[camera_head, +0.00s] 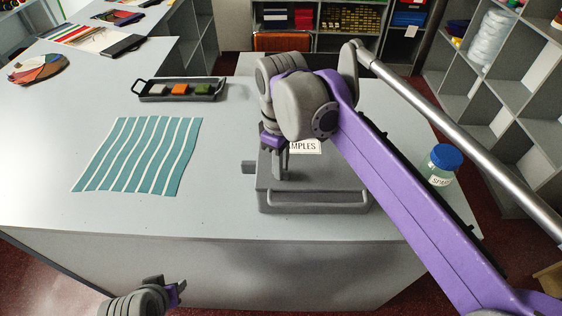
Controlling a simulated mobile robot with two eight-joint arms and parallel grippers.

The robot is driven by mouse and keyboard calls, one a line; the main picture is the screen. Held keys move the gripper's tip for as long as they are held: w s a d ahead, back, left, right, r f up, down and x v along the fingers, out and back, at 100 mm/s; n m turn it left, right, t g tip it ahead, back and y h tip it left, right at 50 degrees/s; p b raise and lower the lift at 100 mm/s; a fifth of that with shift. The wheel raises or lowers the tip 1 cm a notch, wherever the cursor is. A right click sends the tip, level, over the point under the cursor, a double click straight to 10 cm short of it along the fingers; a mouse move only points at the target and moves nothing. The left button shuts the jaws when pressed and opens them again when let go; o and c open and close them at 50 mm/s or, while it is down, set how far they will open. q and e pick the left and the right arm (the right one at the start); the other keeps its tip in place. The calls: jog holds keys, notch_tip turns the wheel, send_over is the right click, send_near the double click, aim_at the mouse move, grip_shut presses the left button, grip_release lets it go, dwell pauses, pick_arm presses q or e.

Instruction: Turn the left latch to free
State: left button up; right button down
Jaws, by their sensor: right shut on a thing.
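A grey case (325,186) with a "SAMPLES" label (306,147) and a front bar handle (320,205) stands on the counter. My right gripper (281,172) points down at the left part of the case and is shut on the left latch. The latch is mostly hidden by the fingers, so its angle cannot be told. A small grey block (248,167) sticks out from the case's left side. My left gripper (174,294) is low at the left, in front of the counter and away from the case; its jaw opening is unclear.
A teal striped cloth (140,155) lies left on the counter (220,205). Behind it is a black tray (150,97) with small coloured blocks. A blue-capped jar (441,165) stands at the right, beyond my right arm. The counter between cloth and case is clear.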

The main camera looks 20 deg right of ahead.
pick_arm(q)
jog(key=shift+w+r+p, duration=0.25)
jog(key=shift+r+p, duration=0.15)
jog(key=shift+r, duration=0.25)
pick_arm(e)
jog(key=n, duration=0.5)
jog(key=shift+n, duration=0.4)
jog(key=c, duration=0.9)
grip_release()
jog(key=shift+r, duration=0.1)
pick_arm(q)
jog(key=shift+w+r+p, duration=0.25)
jog(key=shift+r+p, duration=0.25)
jog(key=shift+r, duration=0.15)
pick_arm(e)
notch_tip(320, 180, up, 11)
jog(key=shift+f, duration=0.15)
jog(key=shift+f, duration=0.1)
